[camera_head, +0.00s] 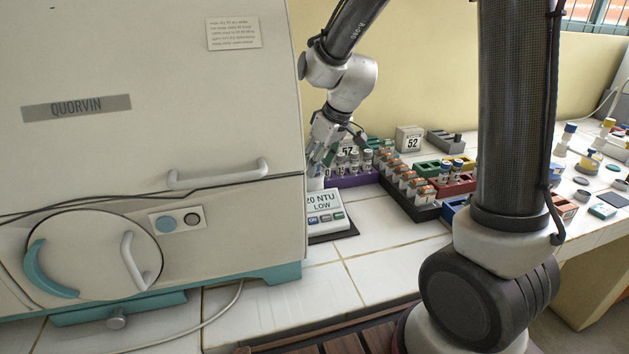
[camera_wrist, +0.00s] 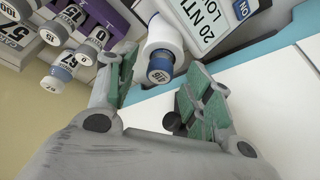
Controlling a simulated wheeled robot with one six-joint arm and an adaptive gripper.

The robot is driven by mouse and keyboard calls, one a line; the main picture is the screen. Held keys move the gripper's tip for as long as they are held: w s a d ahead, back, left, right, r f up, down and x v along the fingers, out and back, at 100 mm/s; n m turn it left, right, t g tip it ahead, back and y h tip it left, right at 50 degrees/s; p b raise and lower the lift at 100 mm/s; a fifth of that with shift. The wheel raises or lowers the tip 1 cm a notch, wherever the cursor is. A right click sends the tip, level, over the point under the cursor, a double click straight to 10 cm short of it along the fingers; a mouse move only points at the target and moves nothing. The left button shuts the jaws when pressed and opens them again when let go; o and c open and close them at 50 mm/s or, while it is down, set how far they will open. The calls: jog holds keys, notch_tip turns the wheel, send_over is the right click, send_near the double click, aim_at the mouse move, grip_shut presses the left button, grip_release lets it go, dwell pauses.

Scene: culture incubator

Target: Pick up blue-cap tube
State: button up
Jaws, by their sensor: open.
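My gripper (camera_head: 320,160) is open and empty beside the incubator, above the white meter's back end. In the wrist view its green-padded fingers (camera_wrist: 168,75) spread apart. A tube with a dark blue-grey cap (camera_wrist: 160,66) stands in the meter's white round well, between and just beyond the fingertips, apparently not gripped. My gripper hides this tube in the head view. The rack also shows in the wrist view (camera_wrist: 112,14). Which blue-cap tube is meant, I cannot tell.
The meter (camera_head: 325,212) reads "20 NTU LOW". The large incubator (camera_head: 150,130) with handles closes off the left side. White tiles in front (camera_head: 390,265) are clear.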

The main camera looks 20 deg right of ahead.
jog(key=shift+w+f, duration=0.1)
jog(key=shift+f, duration=0.3)
jog(key=shift+c, duration=0.3)
jog(key=shift+a, duration=0.1)
grip_shut()
